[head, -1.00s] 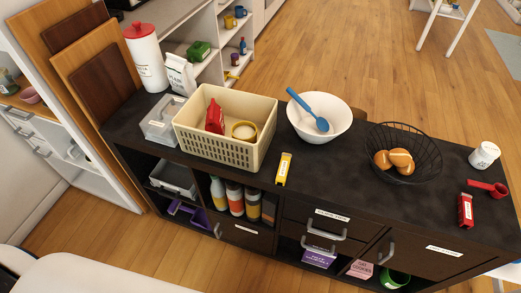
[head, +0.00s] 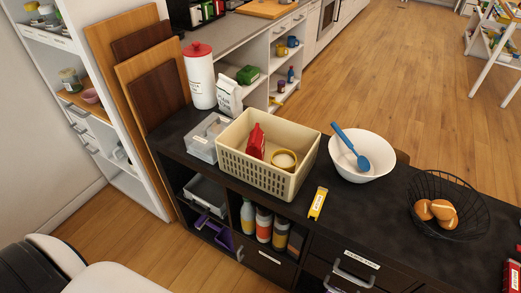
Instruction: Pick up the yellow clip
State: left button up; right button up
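The yellow clip (head: 317,204) is a small, narrow yellow piece with a pale label. It lies on the dark top of the cube shelf (head: 352,228), close to its front edge. It is just right of the cream basket (head: 268,182) and in front of the white bowl, apart from both. Nothing covers it. Neither of my grippers is in the head view.
A white bowl (head: 370,172) with a blue spoon (head: 350,146) stands behind the clip. A wire basket (head: 466,224) with brown rolls is at right. Bare counter lies between them.

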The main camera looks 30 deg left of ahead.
aim_at(314, 211)
jog(key=z, duration=1.15)
jog(key=k+j+z, duration=0.35)
jog(key=j, duration=0.25)
jog(key=k+j+z, duration=0.3)
jog(key=j, duration=0.2)
jog(key=k+j, duration=0.05)
